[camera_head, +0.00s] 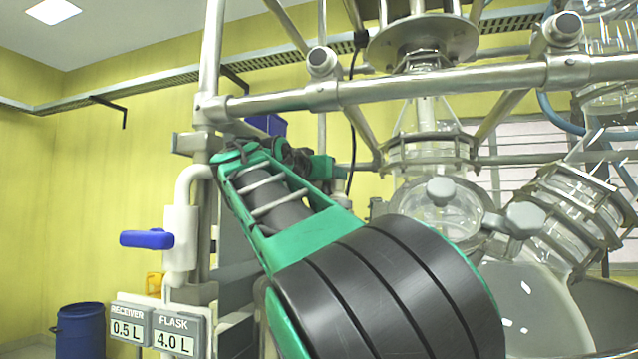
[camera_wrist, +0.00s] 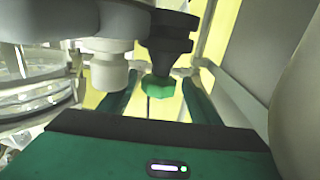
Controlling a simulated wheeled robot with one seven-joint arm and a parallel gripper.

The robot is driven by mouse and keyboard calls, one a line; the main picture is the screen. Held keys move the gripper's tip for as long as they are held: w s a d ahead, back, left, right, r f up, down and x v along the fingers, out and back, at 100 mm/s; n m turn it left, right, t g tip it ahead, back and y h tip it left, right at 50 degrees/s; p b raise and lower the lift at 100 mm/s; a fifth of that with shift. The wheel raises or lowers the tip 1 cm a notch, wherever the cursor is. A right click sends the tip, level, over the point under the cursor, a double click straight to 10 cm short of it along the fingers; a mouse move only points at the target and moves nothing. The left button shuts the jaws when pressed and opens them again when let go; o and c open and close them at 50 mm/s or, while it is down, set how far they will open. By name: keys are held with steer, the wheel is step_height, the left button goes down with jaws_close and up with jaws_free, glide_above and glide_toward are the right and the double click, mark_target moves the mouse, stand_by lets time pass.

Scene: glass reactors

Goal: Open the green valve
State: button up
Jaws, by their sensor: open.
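The green valve (camera_wrist: 162,86) shows in the wrist view as a small green knob below a black fitting (camera_wrist: 172,38). My gripper (camera_wrist: 157,102) is open, with one green finger to the left of the knob and one to the right. I see gaps on both sides, and I cannot tell whether the knob is fully between the fingertips or beyond them. In the head view my green and black arm reaches up and left towards the metal frame. There the arm covers much of the area, and I cannot make out the valve clearly.
A white fitting (camera_wrist: 108,68) hangs close to the left finger. In the head view, glass vessels (camera_head: 440,205) stand at the right behind a metal rail (camera_head: 400,88). A blue handle (camera_head: 146,239) and display boxes (camera_head: 174,332) are at the left, with a blue barrel (camera_head: 80,330).

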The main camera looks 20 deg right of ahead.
steer(key=shift+w+d, duration=0.15)
steer(key=shift+w, duration=0.1)
